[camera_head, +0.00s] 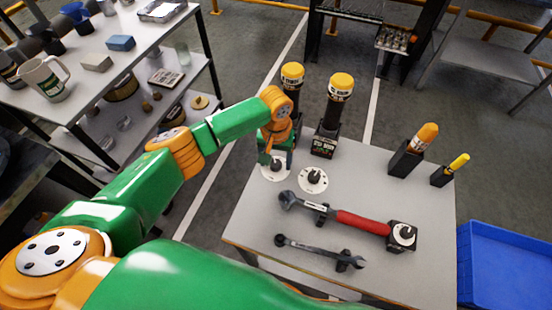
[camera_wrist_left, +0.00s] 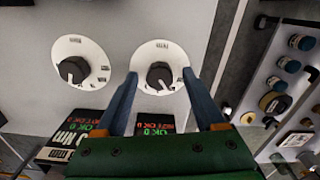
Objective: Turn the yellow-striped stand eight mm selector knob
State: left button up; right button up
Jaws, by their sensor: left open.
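Two black selector knobs on round white dials sit at the table's back left. The left knob (camera_head: 276,163) shows in the left wrist view as the right-hand knob (camera_wrist_left: 160,75). The other knob (camera_head: 314,176) is the left-hand one there (camera_wrist_left: 74,69). My left gripper (camera_head: 274,158) is open above the left knob, its fingers (camera_wrist_left: 160,76) on either side of it; contact cannot be told. Behind the knobs stand two dark posts with yellow caps, the left (camera_head: 292,76) partly hidden by my arm, the right (camera_head: 340,86) clear. Dial labels are too small to read.
A red-handled wrench (camera_head: 362,223) reaches a black block with a third dial (camera_head: 403,235). A smaller spanner (camera_head: 318,252) lies in front. Two black holders (camera_head: 404,160) (camera_head: 440,178) stand at the right. A blue bin (camera_head: 505,265) is beyond the table; a loaded shelf (camera_head: 130,65) is left.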

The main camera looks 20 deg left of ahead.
pick_arm(q)
grip_shut()
jog(key=shift+r, duration=0.1)
jog(key=shift+r+m+p, duration=0.1)
jog(key=shift+m+p, duration=0.55)
jog(key=shift+m, duration=0.15)
jog(key=shift+m+p, duration=0.4)
jog(key=shift+m, duration=0.3)
jog(key=shift+m+p, duration=0.55)
jog(key=shift+m, duration=1.25)
